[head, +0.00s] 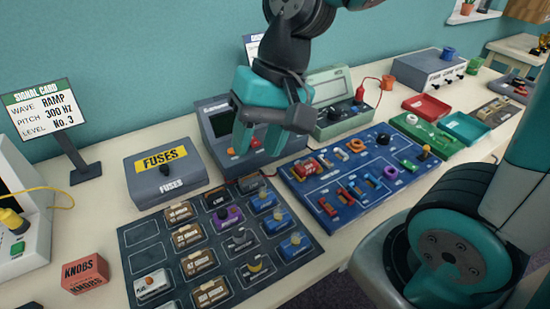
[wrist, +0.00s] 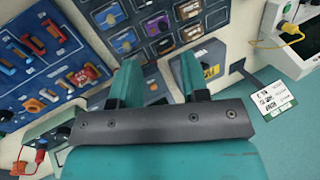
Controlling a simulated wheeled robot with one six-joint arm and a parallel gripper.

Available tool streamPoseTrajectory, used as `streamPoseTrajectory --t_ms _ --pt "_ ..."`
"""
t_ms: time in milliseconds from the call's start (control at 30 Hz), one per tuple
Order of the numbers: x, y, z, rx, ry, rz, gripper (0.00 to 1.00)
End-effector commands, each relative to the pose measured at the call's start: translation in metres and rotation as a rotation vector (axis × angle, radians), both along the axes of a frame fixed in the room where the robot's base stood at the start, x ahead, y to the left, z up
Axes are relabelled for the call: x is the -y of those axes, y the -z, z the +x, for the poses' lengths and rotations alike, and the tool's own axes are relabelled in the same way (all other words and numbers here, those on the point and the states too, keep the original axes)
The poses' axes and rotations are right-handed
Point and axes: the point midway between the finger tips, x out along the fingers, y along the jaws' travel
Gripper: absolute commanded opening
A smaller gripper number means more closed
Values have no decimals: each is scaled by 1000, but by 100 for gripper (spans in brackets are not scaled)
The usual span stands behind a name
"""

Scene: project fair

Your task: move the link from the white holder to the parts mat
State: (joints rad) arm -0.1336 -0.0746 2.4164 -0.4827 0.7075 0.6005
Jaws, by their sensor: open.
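The dark grey mat (head: 142,237) lies at the lower middle in the head view, with rows of small modules and some empty outlined places at its left; it also shows at the top of the wrist view (wrist: 133,13). A blue board (head: 292,183) right of it carries red, blue, orange and purple parts. I cannot tell which part is the link or which is the white holder. My gripper (head: 257,143) is open and looks empty, above the table in front of the small console; its spread fingers show in the wrist view (wrist: 158,65).
A grey fuses box (head: 150,187) and a console (head: 215,120) stand behind the mat. A red knobs block (head: 85,273) is at left. A signal card (head: 45,115) stands behind. A green meter (head: 345,122), red tray (head: 427,107) and teal tray (head: 465,128) are to the right.

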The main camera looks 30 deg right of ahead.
Motion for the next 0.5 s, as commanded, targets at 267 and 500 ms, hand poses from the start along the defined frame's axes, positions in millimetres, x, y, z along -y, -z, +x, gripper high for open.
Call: streamPoseTrajectory --t_ms 267,500 --pt "-16 -15 -68 260 -640 9 42" --pt "-14 -15 -73 283 -703 9 42"
